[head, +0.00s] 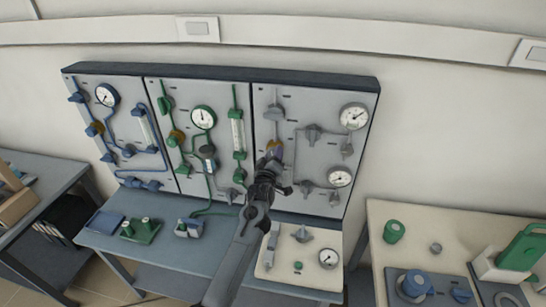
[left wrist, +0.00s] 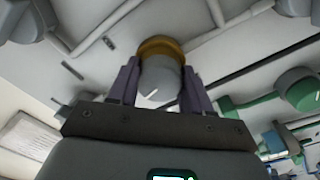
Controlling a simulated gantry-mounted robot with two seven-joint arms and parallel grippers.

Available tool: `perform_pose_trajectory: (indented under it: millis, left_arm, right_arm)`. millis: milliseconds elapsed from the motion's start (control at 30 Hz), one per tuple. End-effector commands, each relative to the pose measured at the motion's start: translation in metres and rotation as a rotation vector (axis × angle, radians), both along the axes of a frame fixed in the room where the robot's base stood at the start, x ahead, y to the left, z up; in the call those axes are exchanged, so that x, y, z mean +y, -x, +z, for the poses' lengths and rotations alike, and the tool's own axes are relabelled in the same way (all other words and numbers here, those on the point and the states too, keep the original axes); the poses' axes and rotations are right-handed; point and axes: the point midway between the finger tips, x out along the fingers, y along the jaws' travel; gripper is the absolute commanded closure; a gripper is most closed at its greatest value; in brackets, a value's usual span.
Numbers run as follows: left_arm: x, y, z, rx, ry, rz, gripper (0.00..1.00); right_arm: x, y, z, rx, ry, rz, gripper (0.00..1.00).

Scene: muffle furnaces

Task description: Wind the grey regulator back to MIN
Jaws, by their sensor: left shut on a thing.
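The grey regulator (left wrist: 160,82) shows in the left wrist view as a round grey knob with a white pointer mark and a brass collar (left wrist: 162,46) behind it. My left gripper (left wrist: 152,85) is shut on the knob, one finger on each side. In the head view my left gripper (head: 272,160) reaches the grey right-hand panel (head: 300,108) at its left side, and covers most of the knob. The MIN mark cannot be read in either view. My right gripper does not show.
Grey valves (head: 312,133) and two dial gauges (head: 353,116) sit right of the gripper on the same panel. The green-piped panel (head: 220,95) stands to the left. A cream box (head: 310,260) with a gauge and knobs lies on the bench below.

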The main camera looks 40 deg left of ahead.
Motion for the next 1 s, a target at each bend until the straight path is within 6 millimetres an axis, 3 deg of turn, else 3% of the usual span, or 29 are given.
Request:
perform_pose_trajectory:
  millis: [1000]
  left_arm:
    - [-0.002,-0.001,0.0,-0.437,0.864,0.0,0.82]
  right_arm:
    - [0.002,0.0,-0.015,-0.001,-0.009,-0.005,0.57]
